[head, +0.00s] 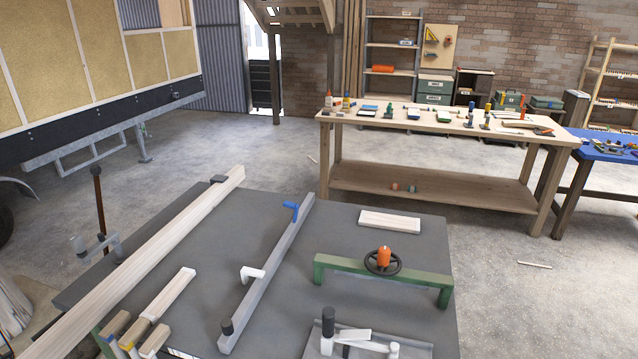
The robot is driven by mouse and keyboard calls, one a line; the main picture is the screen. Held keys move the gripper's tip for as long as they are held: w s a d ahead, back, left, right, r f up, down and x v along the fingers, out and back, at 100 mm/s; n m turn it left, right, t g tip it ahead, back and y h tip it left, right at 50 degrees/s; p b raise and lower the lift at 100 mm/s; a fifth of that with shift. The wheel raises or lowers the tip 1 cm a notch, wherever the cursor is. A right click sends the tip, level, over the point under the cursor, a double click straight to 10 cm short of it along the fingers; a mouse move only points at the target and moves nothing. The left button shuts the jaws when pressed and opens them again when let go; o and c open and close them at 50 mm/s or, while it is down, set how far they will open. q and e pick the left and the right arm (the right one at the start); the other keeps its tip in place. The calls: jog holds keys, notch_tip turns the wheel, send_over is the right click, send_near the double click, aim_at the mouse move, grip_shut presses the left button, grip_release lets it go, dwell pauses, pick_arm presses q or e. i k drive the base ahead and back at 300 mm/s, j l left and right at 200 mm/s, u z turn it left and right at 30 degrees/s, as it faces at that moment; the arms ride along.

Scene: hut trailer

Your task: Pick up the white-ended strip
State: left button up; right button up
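Several short wooden strips lie side by side at the bottom left corner of the grey workbench (220,240). A pale strip (170,294) reaches furthest back, and a shorter strip (154,341) lies to its right. Small yellow and blue marks show on the near ends of the group, partly cut off by the picture edge. Neither of my grippers shows in the head view.
A long pale beam (150,255) crosses the bench's left side. A grey rail (268,270) with a white stop, a green bar (338,266) with a black handwheel, and a loose board (390,220) occupy the bench. A wooden table (420,185) with tools stands behind.

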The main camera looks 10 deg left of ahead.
aim_at(160, 305)
jog(key=u, duration=1.2)
